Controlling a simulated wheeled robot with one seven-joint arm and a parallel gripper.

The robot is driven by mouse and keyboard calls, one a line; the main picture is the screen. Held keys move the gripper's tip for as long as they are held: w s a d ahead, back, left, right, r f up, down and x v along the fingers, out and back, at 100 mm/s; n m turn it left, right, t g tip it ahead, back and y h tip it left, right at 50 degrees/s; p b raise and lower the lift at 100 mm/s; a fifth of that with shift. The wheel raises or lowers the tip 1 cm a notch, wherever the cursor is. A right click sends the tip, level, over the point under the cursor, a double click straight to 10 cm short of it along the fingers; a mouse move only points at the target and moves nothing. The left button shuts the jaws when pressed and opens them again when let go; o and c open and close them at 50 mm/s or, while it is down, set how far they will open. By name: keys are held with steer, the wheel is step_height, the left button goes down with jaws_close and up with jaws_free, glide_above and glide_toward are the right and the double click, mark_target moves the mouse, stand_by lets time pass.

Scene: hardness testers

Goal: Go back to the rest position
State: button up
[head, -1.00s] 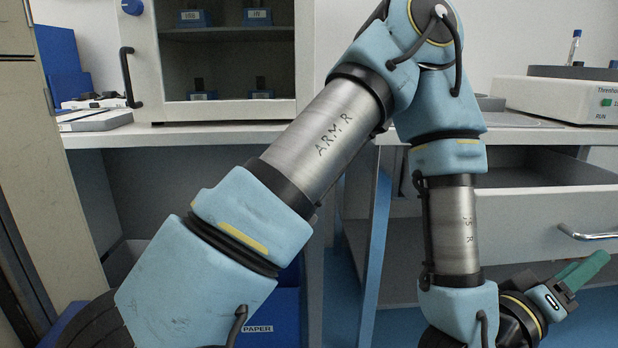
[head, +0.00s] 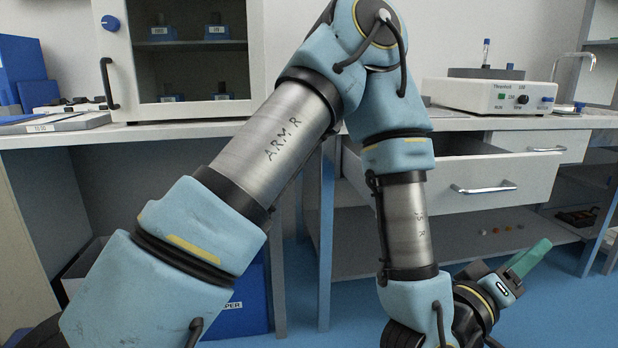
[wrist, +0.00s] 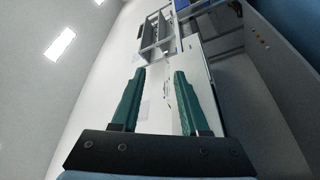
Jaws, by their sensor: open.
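My gripper (head: 526,262) is at the lower right of the head view, out in front of the open drawer and below its level. My arm fills the middle of that view, folded with its elbow at the top. In the wrist view my gripper (wrist: 157,100) shows two green fingers apart with nothing between them. Beyond the fingers are a white wall, a bench and shelving, seen tilted.
A pulled-out drawer (head: 470,182) sticks out under the bench, behind my forearm. A white Thermolock unit (head: 490,96) and a glass-fronted cabinet (head: 190,60) stand on the bench. A blue paper bin (head: 245,300) is below. Blue floor at lower right is clear.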

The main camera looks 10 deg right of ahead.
steer(key=w+a+f+m+y, duration=0.1)
steer(key=w+a+f+y, duration=0.15)
steer(key=w, duration=0.45)
steer(key=w+a+f+m+y, duration=0.1)
steer(key=w+f+y, duration=0.2)
steer(key=w, duration=0.3)
steer(key=w+a+f+t+y, duration=0.15)
steer(key=w+a+y, duration=0.25)
steer(key=w+a, duration=0.4)
steer(key=w+a+f+y, duration=0.3)
steer(key=w+a+y, duration=0.15)
steer(key=a, duration=0.55)
steer(key=s+a+r+n+g+y, duration=0.1)
steer(key=s+a+n+g+y, duration=0.15)
steer(key=a, duration=1.05)
steer(key=s+a+r+n+g+y, duration=0.2)
steer(key=a+g+y, duration=0.1)
steer(key=a, duration=1)
step_height(320, 180, up, 33)
steer(key=p, duration=3.4)
steer(key=shift+r, duration=0.2)
steer(key=shift+o, duration=0.4)
steer(key=shift+w, duration=0.15)
